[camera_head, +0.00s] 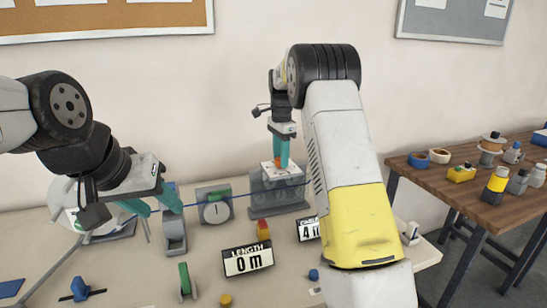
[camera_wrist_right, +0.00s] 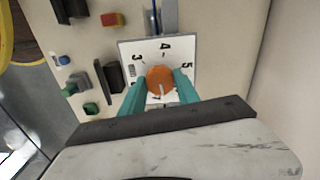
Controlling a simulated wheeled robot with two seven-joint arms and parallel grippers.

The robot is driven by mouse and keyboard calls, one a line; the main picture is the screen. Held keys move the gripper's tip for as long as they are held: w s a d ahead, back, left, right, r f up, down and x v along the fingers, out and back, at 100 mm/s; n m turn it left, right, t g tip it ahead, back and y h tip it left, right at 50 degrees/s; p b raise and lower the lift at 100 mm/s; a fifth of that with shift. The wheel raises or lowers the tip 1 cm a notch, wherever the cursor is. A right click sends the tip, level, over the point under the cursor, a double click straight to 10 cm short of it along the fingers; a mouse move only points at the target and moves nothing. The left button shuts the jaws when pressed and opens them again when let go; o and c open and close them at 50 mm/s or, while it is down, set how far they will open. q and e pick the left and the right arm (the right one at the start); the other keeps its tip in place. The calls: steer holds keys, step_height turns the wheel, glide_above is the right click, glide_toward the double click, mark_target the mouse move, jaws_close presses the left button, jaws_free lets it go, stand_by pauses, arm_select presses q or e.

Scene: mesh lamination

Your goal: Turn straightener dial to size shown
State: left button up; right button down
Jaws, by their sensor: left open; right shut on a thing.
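The straightener dial is an orange knob (camera_wrist_right: 160,79) on a white plate (camera_wrist_right: 130,48) with black numerals; 3, 4 and 5 read clearly. The knob's pale mark points towards the bottom of the wrist picture, away from the 4. My right gripper (camera_wrist_right: 160,88) is shut on the knob, with a teal finger on each side. In the head view that gripper (camera_head: 282,157) comes down on the plate from above. A black sign (camera_head: 309,229) shows a 4, its right side hidden by my right arm. My left gripper (camera_head: 149,205) is open and empty at the left.
A second sign (camera_head: 248,260) reads LENGTH 0 m. A blue wire runs past a dial gauge (camera_head: 214,208) to the grey straightener (camera_head: 264,200). A green lever (camera_head: 185,278) and blue handle (camera_head: 81,289) stand in front. A wooden table (camera_head: 460,190) with tapes and bottles is at right.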

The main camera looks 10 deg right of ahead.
steer(key=n, duration=0.4)
steer(key=shift+n, duration=0.3)
steer(key=n, duration=0.3)
steer(key=shift+d+n, duration=0.1)
steer(key=shift+n, duration=0.3)
steer(key=n, duration=1)
steer(key=shift+n, duration=0.4)
steer(key=n, duration=0.8)
steer(key=shift+n, duration=2.1)
